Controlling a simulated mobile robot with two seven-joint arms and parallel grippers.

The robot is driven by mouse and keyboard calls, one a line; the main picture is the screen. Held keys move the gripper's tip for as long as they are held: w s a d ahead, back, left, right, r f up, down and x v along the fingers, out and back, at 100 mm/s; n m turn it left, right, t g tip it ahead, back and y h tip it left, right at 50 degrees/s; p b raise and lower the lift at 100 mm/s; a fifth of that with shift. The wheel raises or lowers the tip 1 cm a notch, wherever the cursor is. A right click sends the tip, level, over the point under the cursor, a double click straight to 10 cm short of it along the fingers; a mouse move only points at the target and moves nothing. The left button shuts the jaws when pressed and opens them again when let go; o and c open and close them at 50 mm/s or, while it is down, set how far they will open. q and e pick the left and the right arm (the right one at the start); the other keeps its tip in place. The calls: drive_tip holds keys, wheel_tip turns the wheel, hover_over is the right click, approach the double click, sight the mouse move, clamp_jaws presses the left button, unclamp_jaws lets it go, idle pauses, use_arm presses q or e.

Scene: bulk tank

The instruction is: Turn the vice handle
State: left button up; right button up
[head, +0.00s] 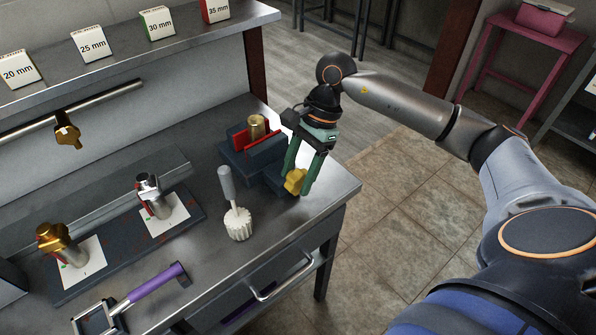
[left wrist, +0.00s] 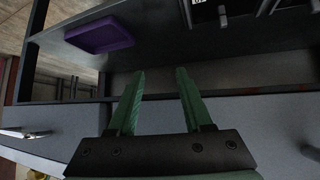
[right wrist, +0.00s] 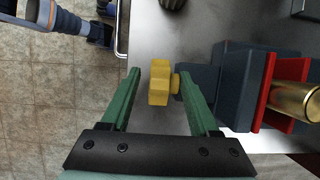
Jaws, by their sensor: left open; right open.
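The vice (head: 262,160) is dark blue-grey with red jaws and sits at the right end of the bench; a brass cylinder (head: 257,127) stands between its jaws. Its yellow handle (head: 295,181) is at the front right end. My right gripper (head: 300,190) is open with its fingers on either side of the yellow handle. In the right wrist view the handle (right wrist: 159,82) lies between the open fingers, with a gap to the left finger. My left gripper (left wrist: 158,72) is open and empty, away from the vice, and is out of the head view.
A white-headed brush (head: 238,222) stands close left of the vice. Brass and silver fittings stand on white cards (head: 85,264) on a dark board. A purple-handled tool (head: 150,285) lies at the front. A shelf (head: 130,62) with size cards runs along the back.

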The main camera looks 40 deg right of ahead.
drive_tip(key=shift+c, duration=0.4)
clamp_jaws()
drive_tip(key=y+b, duration=0.1)
drive_tip(key=b, duration=0.1)
drive_tip(key=f+y+b, duration=0.1)
drive_tip(key=b, duration=0.2)
drive_tip(key=shift+d+y, duration=0.35)
drive_tip(key=shift+y, duration=0.05)
drive_tip(key=y+b, duration=0.2)
drive_tip(key=b, duration=0.1)
drive_tip(key=shift+d, duration=0.15)
drive_tip(key=shift+r+y+b, duration=0.25)
drive_tip(key=shift+y+b, duration=0.05)
drive_tip(key=shift+b, duration=0.15)
use_arm(q)
drive_tip(key=w+d+f+h, duration=0.1)
drive_tip(key=w+d+f, duration=0.1)
drive_tip(key=f, duration=0.3)
drive_tip(key=shift+d+f+m, duration=0.15)
drive_tip(key=shift+d+m, duration=0.25)
drive_tip(key=shift+d, duration=0.4)
use_arm(e)
drive_tip(key=shift+r, duration=0.1)
